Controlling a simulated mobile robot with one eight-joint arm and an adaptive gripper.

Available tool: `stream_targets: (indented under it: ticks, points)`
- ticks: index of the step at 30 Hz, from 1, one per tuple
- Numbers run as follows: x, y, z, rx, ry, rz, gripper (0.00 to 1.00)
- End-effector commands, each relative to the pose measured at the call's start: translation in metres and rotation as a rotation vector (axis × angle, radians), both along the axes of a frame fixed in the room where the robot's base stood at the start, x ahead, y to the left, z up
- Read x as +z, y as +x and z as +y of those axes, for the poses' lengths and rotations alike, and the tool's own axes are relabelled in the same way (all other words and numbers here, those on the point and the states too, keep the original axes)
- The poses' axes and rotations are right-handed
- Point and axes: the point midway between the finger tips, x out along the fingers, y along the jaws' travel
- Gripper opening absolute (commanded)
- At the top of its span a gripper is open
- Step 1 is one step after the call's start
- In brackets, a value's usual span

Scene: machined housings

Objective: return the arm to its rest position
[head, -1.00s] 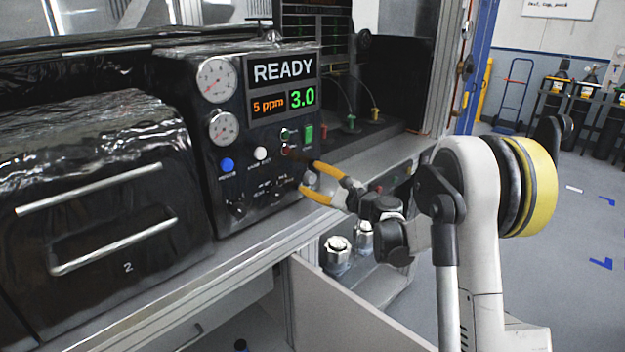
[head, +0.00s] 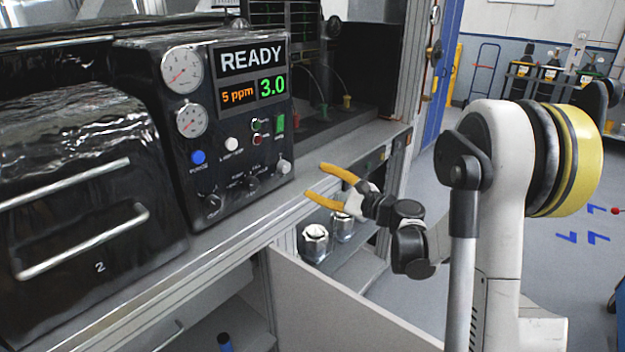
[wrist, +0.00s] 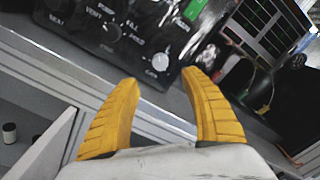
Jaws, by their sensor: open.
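My gripper (head: 316,180) has two yellow fingers, spread apart with nothing between them. In the head view it hangs in front of the bench edge, to the right of the black control panel's lower knobs and apart from them. My arm is bent, with its white link standing at the right. In the wrist view the open fingers (wrist: 165,88) point toward the bench edge and the lower part of the panel (wrist: 130,35), with a gap to both.
The black panel (head: 225,175) reads READY, 5 ppm and 3.0. A black unit (head: 75,200) with bar handles stands left of it. Below the bench (head: 225,240), metal housings (head: 314,243) sit on a shelf behind a pale open door panel (head: 335,310).

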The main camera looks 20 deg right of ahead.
Motion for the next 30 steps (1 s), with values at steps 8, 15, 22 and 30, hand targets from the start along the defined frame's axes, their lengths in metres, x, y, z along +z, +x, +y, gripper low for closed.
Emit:
stream_targets:
  ticks: [8,15,22,30]
  points:
    - [0.0,0.0,0.0,0.0,0.0,0.0,0.54]
    - [0.006,-0.011,0.023,0.03,-0.125,0.013,0.54]
    - [0.011,-0.079,0.093,0.18,-0.653,0.033,0.54]
    - [-0.006,-0.201,0.123,0.445,-1.342,-0.014,0.54]
